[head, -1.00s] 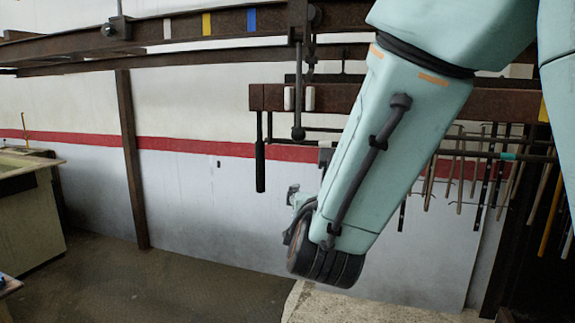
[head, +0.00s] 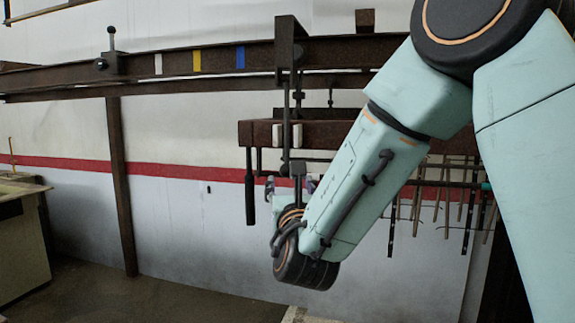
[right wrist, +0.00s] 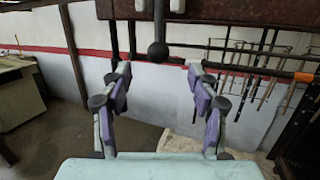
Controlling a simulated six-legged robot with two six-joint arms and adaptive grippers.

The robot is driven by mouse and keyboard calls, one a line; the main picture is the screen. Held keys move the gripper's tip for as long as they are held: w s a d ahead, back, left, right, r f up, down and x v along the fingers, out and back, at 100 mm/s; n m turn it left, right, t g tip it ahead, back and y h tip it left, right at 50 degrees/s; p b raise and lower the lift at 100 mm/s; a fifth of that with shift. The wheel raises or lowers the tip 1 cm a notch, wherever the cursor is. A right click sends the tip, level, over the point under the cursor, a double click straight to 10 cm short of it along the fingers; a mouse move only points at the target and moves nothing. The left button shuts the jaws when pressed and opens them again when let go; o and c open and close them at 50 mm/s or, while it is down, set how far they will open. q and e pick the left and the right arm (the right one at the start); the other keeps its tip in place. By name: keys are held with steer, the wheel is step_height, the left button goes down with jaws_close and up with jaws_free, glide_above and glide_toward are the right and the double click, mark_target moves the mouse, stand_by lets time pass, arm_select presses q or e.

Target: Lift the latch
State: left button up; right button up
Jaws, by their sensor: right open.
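My right gripper (head: 291,186) is raised just below a dark red-brown hanging beam (head: 258,132), partly hidden by my forearm in the head view. In the right wrist view its purple-padded fingers (right wrist: 157,82) are spread apart with nothing between them. A dark ball knob on a grey rod (right wrist: 157,52) hangs from the beam, ahead of and above the gap between the fingertips, apart from both. The rod also shows in the head view (head: 285,160). I cannot tell for sure which part is the latch. My left gripper is not in view.
A black grip (head: 250,200) hangs left of the gripper. The overhead rail (head: 175,63) has white, yellow and blue marks and a ball-topped lever (head: 112,42). Several rods (head: 440,200) hang at right. A bench (head: 22,245) stands at left; floor between is clear.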

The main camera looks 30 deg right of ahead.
mark_target(288, 175)
steer(key=b+x, duration=0.1)
steer(key=x, duration=0.5)
steer(key=shift+w+d, duration=0.2)
steer(key=shift+w, duration=0.1)
steer(key=shift+w+r+b, duration=0.2)
steer(key=shift+w+b, duration=0.1)
steer(key=shift+w, duration=0.1)
steer(key=shift+d, duration=0.1)
steer(key=shift+d, duration=0.1)
steer(key=shift+c, duration=1.4)
steer(key=c, duration=0.7)
